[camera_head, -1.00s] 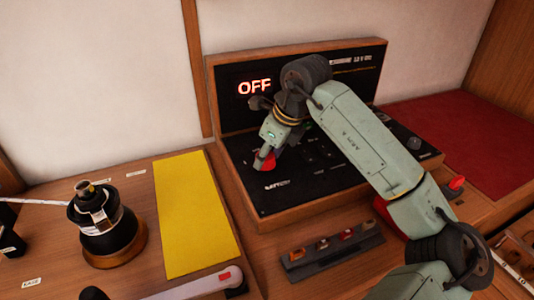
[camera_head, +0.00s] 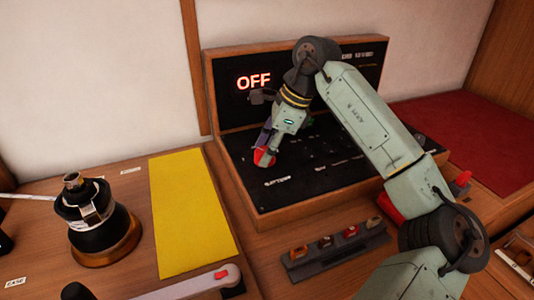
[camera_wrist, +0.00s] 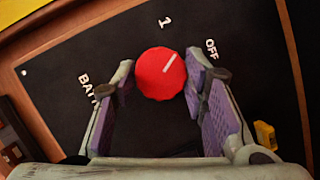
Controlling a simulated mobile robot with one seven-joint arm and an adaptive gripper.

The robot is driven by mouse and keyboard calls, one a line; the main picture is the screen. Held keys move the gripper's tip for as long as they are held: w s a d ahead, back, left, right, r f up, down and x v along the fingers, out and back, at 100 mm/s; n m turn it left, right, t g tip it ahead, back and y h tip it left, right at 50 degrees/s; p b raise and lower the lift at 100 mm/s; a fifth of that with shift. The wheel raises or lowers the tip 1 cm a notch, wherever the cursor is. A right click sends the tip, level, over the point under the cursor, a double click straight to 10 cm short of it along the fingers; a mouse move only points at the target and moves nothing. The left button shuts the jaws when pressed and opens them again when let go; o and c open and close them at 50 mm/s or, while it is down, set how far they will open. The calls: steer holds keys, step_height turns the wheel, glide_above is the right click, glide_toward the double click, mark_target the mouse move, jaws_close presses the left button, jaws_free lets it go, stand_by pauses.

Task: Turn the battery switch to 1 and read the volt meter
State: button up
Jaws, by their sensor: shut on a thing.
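The battery switch is a red round knob (camera_head: 264,158) at the lower left of the black panel (camera_head: 240,165). In the wrist view the knob (camera_wrist: 161,74) sits between the purple pads of my gripper (camera_wrist: 160,80), which is shut on it. Its white mark points up and right, between the printed "1" (camera_wrist: 165,22) and "OFF" (camera_wrist: 211,48). In the head view my gripper (camera_head: 268,147) reaches down to the knob. The lit display (camera_head: 253,81) on the upright panel reads "OFF"; no voltage shows.
A dark strip with several small coloured pieces (camera_head: 335,250) lies in front of the panel. A yellow mat (camera_head: 190,215) and a black device on a round wooden base (camera_head: 100,225) are to the left. A red surface (camera_head: 475,140) is at the right.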

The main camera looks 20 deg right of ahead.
steer(key=n+g, duration=0.1)
steer(key=n, duration=0.1)
steer(key=n+g, duration=0.1)
steer(key=n, duration=0.2)
steer(key=shift+w+y, duration=0.15)
steer(key=shift+y, duration=0.15)
steer(key=shift+n, duration=0.3)
steer(key=o, duration=1.2)
steer(key=shift+c, duration=0.2)
steer(key=shift+d, duration=0.1)
steer(key=v, duration=1.2)
steer(key=shift+w, duration=0.15)
